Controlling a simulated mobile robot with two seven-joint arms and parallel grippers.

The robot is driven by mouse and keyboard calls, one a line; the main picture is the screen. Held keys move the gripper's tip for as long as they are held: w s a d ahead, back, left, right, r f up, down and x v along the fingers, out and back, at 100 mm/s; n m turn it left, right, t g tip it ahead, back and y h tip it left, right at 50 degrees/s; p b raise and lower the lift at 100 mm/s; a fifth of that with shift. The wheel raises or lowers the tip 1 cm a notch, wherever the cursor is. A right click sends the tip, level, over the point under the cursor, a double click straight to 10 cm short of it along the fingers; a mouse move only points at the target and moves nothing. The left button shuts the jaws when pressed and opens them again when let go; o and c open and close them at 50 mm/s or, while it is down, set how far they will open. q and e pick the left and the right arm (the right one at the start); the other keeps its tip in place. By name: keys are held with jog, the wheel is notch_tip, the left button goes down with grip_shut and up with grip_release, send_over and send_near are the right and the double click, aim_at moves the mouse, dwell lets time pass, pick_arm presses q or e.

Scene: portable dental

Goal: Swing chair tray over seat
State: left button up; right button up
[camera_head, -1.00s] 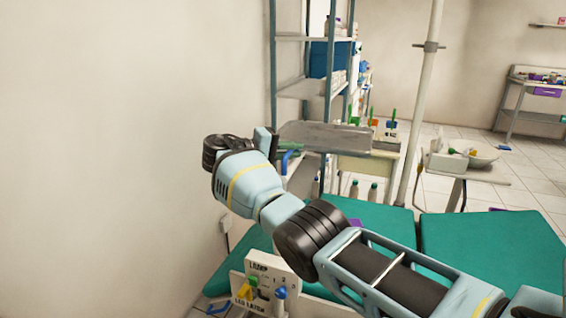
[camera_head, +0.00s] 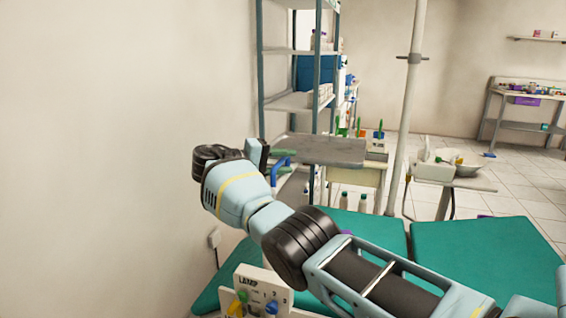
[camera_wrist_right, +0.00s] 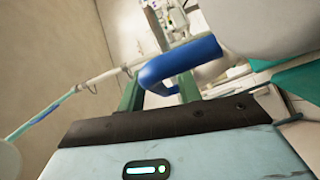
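The chair tray (camera_head: 322,150) is a flat grey metal plate beyond the green chair seat (camera_head: 365,234), on the wall side. A blue curved handle (camera_head: 281,166) hangs at its near left edge. My right gripper (camera_head: 278,153) is at this handle. In the right wrist view, its two green fingers (camera_wrist_right: 160,92) stand apart, and the blue hook-shaped handle (camera_wrist_right: 182,62) crosses close at their tips. I cannot tell whether the handle lies between the fingers. My right arm reaches across the seat and hides part of it. My left gripper is in neither view.
A lamp control panel (camera_head: 262,290) with coloured knobs stands at the near left. A white pole (camera_head: 404,120) rises behind the seat. A shelf rack (camera_head: 290,103) and a side table (camera_head: 352,171) stand behind the tray. The wall is close on the left.

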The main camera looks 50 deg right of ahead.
jog(key=shift+a, duration=0.1)
jog(key=shift+w+a, duration=0.3)
jog(key=shift+a, duration=0.15)
pick_arm(q)
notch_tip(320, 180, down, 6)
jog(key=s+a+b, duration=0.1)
jog(key=b, duration=0.5)
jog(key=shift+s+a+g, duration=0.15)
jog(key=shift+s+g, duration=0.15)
pick_arm(e)
jog(key=v, duration=0.6)
jog(key=shift+a+r, duration=0.2)
jog(key=shift+a, duration=0.15)
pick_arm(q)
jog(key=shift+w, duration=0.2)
pick_arm(e)
jog(key=shift+w, duration=0.1)
